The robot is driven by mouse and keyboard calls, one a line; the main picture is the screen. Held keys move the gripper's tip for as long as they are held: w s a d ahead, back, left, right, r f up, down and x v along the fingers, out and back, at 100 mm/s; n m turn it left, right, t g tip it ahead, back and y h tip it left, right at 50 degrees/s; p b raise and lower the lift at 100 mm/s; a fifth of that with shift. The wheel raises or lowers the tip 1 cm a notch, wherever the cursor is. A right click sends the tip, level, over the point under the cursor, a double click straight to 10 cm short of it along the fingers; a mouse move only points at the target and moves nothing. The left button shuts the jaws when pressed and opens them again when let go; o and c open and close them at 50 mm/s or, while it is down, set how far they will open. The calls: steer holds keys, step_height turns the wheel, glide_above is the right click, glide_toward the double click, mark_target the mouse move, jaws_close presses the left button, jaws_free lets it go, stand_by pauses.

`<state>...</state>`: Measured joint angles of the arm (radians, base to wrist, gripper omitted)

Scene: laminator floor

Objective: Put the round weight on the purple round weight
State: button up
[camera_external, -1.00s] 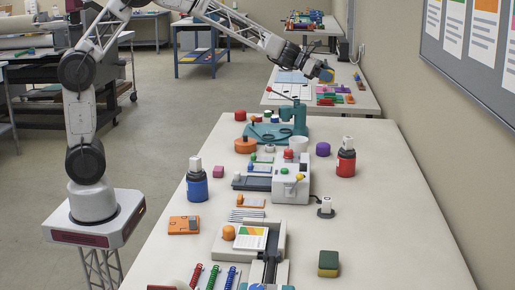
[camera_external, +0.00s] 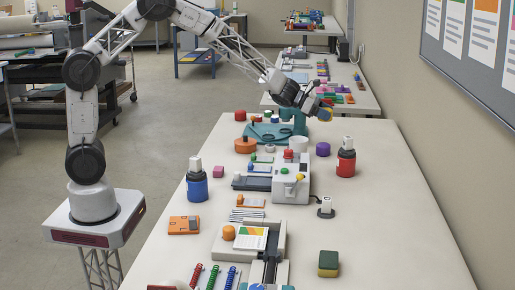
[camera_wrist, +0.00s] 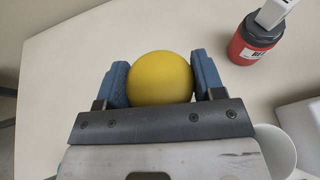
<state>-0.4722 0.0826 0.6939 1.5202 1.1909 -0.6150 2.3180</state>
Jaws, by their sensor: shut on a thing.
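The purple round weight (camera_external: 323,149) stands on the white table, left of the red bottle. My gripper (camera_external: 326,106) is above and behind it in the external view, clear of the table. In the wrist view my gripper (camera_wrist: 160,80) is shut on a yellow round weight (camera_wrist: 160,77), with one blue finger on each side. Only a little of the yellow weight shows in the external view. The purple weight does not show in the wrist view.
A red bottle (camera_external: 346,160) with a white cap stands right of the purple weight; it also shows in the wrist view (camera_wrist: 253,42). A white cup (camera_external: 298,144) and a white machine (camera_external: 291,180) are to the left. A teal press (camera_external: 268,131) stands behind. The table's right side is mostly clear.

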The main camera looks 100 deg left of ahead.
glide_above(324, 144)
steer(key=shift+w+a+f, duration=0.1)
steer(key=shift+a+f, duration=0.05)
steer(key=shift+f, duration=2.95)
steer(key=shift+f, duration=1.85)
steer(key=shift+f, duration=0.15)
steer(key=o, duration=1.2)
steer(key=shift+c, duration=0.2)
